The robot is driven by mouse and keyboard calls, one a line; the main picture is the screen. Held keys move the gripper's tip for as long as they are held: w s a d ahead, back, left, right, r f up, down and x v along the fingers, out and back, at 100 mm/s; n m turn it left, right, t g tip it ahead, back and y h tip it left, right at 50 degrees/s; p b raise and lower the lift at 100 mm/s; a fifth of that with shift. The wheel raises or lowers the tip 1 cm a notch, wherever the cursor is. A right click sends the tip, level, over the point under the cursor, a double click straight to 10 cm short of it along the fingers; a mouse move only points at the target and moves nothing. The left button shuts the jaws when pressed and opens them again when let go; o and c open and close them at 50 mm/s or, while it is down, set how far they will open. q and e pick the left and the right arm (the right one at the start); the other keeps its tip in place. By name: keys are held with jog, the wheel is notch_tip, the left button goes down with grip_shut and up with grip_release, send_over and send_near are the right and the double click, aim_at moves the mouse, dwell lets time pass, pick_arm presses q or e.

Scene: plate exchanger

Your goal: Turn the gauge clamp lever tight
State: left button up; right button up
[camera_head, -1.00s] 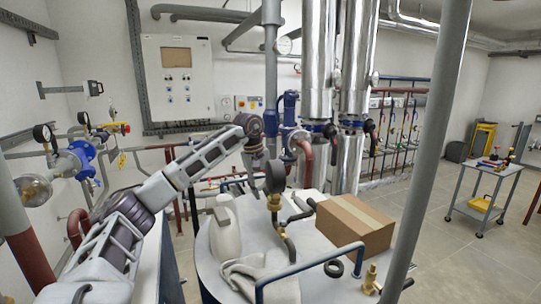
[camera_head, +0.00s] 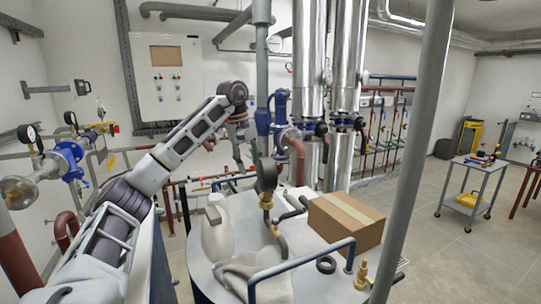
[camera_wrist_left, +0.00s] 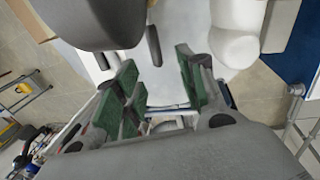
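A dark round gauge (camera_head: 266,174) stands upright on a brass fitting (camera_head: 267,201) above the grey round table (camera_head: 207,262). My left gripper (camera_head: 243,160) hangs down just left of and behind the gauge, apparently not touching it. In the left wrist view, its green-padded fingers (camera_wrist_left: 160,78) are spread with nothing between them. A large dark rounded body, apparently the gauge (camera_wrist_left: 95,22), fills the upper left there. A short dark bar, possibly the clamp lever (camera_wrist_left: 154,46), shows beyond the fingertips. I cannot make out the lever in the head view. My right gripper is not in view.
A white jug (camera_head: 216,232) and a pale cloth (camera_head: 262,278) are on the table left of and before the fitting. A cardboard box (camera_head: 345,222) sits at right. A blue rail (camera_head: 300,268) crosses the front, and a grey post (camera_head: 415,150) stands right.

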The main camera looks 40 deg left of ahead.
pick_arm(q)
jog(key=shift+s+a+r, duration=0.1)
jog(key=shift+s+r, duration=0.1)
jog(key=shift+r, duration=0.8)
jog(key=shift+s+a+r, duration=0.1)
jog(key=shift+s+r, duration=0.05)
jog(key=shift+r, duration=0.85)
jog(key=shift+r, duration=0.3)
